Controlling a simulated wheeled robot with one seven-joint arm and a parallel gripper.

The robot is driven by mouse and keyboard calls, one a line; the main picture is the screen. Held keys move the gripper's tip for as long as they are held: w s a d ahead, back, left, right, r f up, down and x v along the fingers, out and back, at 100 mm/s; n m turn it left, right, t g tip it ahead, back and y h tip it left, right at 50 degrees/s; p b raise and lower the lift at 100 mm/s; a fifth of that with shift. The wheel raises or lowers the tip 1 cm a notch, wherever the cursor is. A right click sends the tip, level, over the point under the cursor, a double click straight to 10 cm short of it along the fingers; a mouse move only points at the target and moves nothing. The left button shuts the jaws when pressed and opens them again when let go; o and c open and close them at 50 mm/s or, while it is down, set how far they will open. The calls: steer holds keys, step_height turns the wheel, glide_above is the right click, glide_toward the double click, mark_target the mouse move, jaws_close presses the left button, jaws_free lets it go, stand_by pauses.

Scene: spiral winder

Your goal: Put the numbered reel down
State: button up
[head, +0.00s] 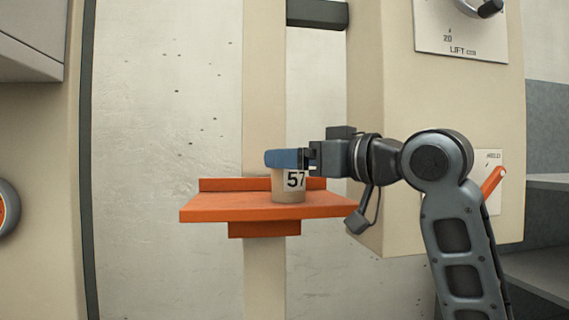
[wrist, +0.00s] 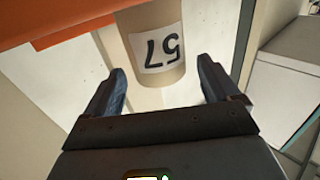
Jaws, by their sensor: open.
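The numbered reel (head: 288,192), a beige cylinder with a white label reading 57, stands upright on the orange shelf (head: 225,209). In the wrist view the reel (wrist: 155,50) appears upside down ahead of the jaws, with the shelf (wrist: 75,27) at upper left. My gripper (head: 280,158) comes in from the right at the height of the reel's top; its blue finger hides that top. In the wrist view my gripper (wrist: 165,88) is open, with visible gaps between its fingers and the reel.
The shelf has a raised back lip and free room left of the reel. A beige column (head: 395,120) stands behind my arm, with a LIFT panel (head: 455,30) above and an orange handle (head: 493,181) at right. A dark bar (head: 318,14) sticks out above.

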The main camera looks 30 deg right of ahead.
steer(key=b+v, duration=0.1)
steer(key=v, duration=0.7)
steer(key=shift+d, duration=0.1)
